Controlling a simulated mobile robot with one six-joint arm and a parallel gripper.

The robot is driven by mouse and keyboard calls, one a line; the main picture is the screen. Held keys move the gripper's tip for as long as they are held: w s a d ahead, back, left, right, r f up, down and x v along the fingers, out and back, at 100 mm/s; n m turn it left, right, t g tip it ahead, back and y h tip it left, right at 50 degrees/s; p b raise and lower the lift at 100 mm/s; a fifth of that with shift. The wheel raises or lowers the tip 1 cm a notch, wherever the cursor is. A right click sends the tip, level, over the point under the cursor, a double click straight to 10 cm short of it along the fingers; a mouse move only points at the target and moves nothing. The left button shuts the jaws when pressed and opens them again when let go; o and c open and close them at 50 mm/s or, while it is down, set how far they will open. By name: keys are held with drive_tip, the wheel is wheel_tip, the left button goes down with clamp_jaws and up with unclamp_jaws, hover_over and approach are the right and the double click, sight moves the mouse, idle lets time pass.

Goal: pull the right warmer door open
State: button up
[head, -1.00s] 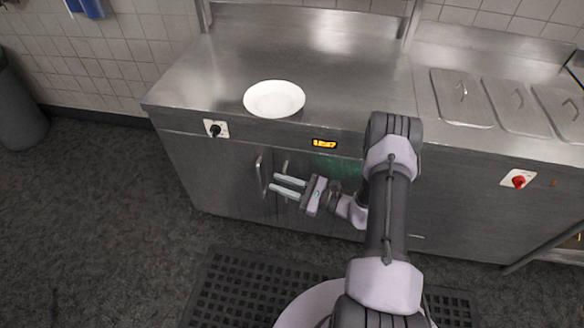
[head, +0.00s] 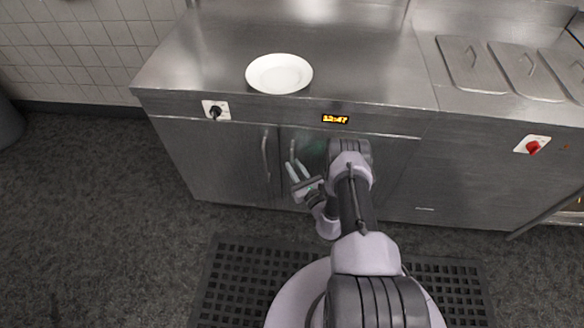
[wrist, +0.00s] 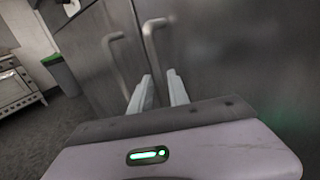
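The right warmer door (head: 398,172) is a steel panel, flat in the cabinet front and partly hidden by my arm. Its vertical bar handle (head: 292,150) is at its left edge. The same handle shows in the wrist view (wrist: 149,42). My gripper (head: 294,164) is open just below and in front of this handle. In the wrist view its fingertips (wrist: 160,74) point at the lower part of the handle, which runs down toward the gap between them. I cannot tell whether they touch it.
The left door's handle (head: 265,155) is close beside, to the left; its door (head: 205,155) is shut. A white plate (head: 279,74) sits on the counter above. A black floor mat (head: 245,290) lies before the cabinet. In the wrist view an oven (wrist: 14,85) and a bin (wrist: 62,75) stand far left.

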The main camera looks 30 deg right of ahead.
drive_tip(key=shift+w, duration=1.1)
drive_tip(key=shift+c, duration=0.4)
clamp_jaws()
drive_tip(key=shift+s, duration=0.1)
